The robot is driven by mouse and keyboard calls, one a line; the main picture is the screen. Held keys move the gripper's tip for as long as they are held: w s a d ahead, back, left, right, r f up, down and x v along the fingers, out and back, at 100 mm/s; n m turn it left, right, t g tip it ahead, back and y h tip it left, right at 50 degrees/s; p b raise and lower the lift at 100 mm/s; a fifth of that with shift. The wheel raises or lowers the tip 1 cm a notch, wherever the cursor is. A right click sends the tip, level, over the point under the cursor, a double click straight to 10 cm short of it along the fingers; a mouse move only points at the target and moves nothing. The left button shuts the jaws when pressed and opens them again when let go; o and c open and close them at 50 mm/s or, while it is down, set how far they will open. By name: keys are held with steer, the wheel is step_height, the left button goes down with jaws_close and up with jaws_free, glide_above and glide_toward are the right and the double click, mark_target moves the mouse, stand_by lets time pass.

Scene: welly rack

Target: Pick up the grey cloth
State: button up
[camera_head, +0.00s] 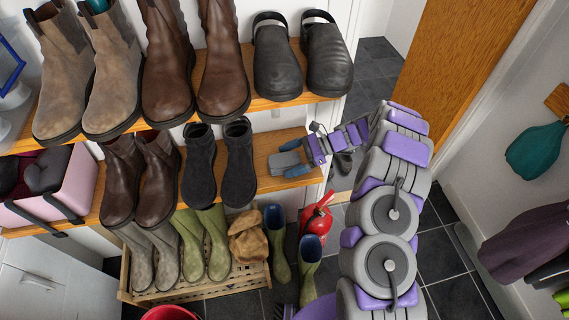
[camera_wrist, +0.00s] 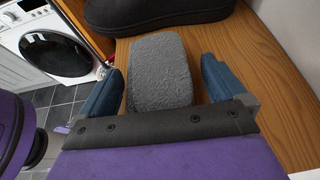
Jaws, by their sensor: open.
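The grey cloth (camera_wrist: 160,66) is a folded, fuzzy block lying on a wooden shelf (camera_wrist: 240,50). In the head view, the cloth (camera_head: 284,160) is on the middle shelf, to the right of the black ankle boots. My gripper (camera_wrist: 163,80) is open, with one blue finger on each side of the cloth and a visible gap at both sides. The near end of the cloth is hidden behind the gripper's dark front edge. In the head view, my gripper (camera_head: 291,159) reaches in over the shelf from the right.
A black shoe (camera_wrist: 160,14) stands just beyond the cloth. Black ankle boots (camera_head: 238,165) stand to its left, and black clogs (camera_head: 327,58) sit on the shelf above. A fire extinguisher (camera_head: 316,213) and wellies (camera_head: 278,240) are below. A washing machine (camera_wrist: 60,52) is off to the left.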

steer(key=c, duration=1.1)
steer(key=shift+o, duration=0.2)
steer(key=shift+r, duration=0.2)
